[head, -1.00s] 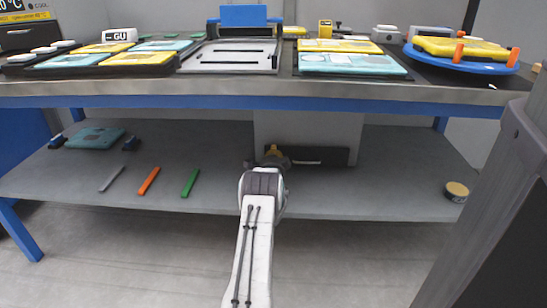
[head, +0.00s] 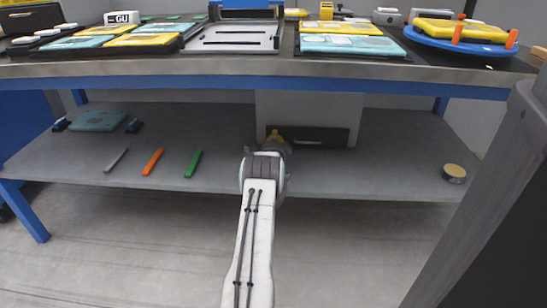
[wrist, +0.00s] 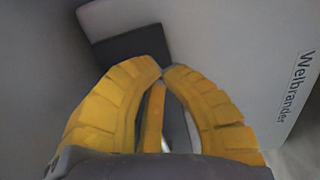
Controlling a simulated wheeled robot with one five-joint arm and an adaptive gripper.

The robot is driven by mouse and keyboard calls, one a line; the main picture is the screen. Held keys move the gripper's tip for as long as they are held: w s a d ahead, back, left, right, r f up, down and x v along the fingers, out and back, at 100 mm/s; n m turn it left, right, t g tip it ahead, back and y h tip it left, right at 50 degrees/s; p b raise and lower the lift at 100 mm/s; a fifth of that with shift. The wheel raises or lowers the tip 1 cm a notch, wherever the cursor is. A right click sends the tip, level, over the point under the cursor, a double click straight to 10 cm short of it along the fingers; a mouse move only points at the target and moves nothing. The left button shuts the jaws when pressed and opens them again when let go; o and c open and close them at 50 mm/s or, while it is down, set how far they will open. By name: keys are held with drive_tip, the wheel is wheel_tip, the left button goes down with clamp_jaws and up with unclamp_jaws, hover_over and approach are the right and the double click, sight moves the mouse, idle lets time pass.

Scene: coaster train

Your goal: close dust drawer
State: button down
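The dust drawer (head: 322,137) has a dark front with a pale handle strip. It sits low in the pale grey housing (head: 310,105) on the lower shelf. I cannot tell how far it stands out. My gripper (head: 276,136) is in front of the drawer's left part and hides that part. In the wrist view, the yellow fingers (wrist: 165,66) meet or nearly meet at their tips, with nothing clearly held. The dark panel (wrist: 132,48), likely the drawer front, lies just beyond them. Contact with it cannot be told. The housing beside it carries the word "Welbrander" (wrist: 293,88).
The workbench top (head: 150,70) overhangs the lower shelf (head: 225,175). Grey, orange (head: 152,161) and green (head: 193,163) bars lie left of my arm. A small round tin (head: 454,173) stands at the shelf's right. The shelf between housing and tin is clear.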

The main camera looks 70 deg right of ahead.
drive_tip(key=shift+s+a+r, duration=0.1)
drive_tip(key=shift+s+a, duration=0.05)
drive_tip(key=shift+a, duration=0.35)
drive_tip(key=shift+a+p, duration=0.25)
drive_tip(key=shift+p, duration=0.05)
drive_tip(key=shift+p+v, duration=1.65)
drive_tip(key=shift+v, duration=2.85)
